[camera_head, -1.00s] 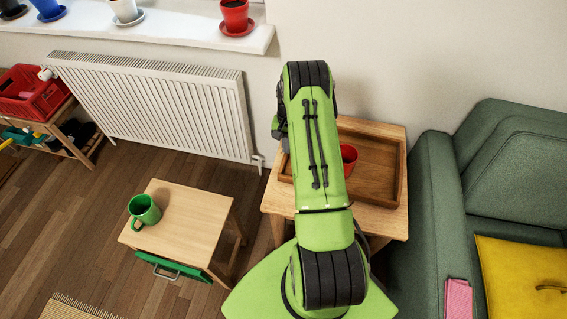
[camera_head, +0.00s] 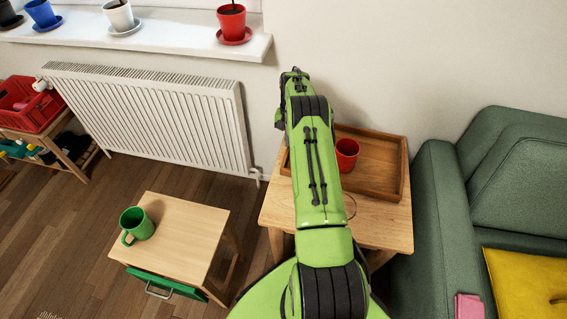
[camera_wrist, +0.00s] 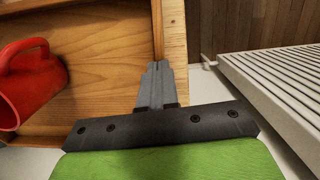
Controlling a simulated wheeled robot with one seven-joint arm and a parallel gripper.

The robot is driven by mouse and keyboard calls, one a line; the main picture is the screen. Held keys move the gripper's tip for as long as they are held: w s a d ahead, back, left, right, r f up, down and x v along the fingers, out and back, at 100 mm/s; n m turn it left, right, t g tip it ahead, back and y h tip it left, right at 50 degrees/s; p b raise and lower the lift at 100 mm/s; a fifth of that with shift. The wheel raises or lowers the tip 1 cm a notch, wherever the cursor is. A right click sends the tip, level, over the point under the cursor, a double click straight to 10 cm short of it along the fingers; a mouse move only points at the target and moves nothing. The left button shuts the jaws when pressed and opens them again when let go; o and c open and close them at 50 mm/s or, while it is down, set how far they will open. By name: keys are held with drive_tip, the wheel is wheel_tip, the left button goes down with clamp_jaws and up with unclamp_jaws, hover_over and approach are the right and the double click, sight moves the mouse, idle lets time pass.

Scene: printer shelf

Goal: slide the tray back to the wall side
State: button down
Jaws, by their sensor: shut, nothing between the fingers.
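The brown wooden tray (camera_head: 386,192) lies on a light wood side table (camera_head: 385,232). The red mug (camera_wrist: 28,82) is left of the fingers there. In the head view the gripper's fingers are hidden.
A white radiator (camera_head: 150,115) is on the wall left of the side table. A green sofa (camera_head: 440,200) stands close on the right. A small table (camera_head: 185,235) with a green mug (camera_head: 137,224) is at lower left. Bare table top shows in front of the tray.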

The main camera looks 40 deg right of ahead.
drive_tip(key=shift+d+r, duration=0.2)
drive_tip(key=shift+r, duration=0.2)
wheel_tip(320, 180, up, 15)
drive_tip(key=w+d+p, duration=0.1)
drive_tip(key=p, duration=1.1)
drive_tip(key=shift+w+d, duration=0.3)
drive_tip(key=shift+f, duration=0.2)
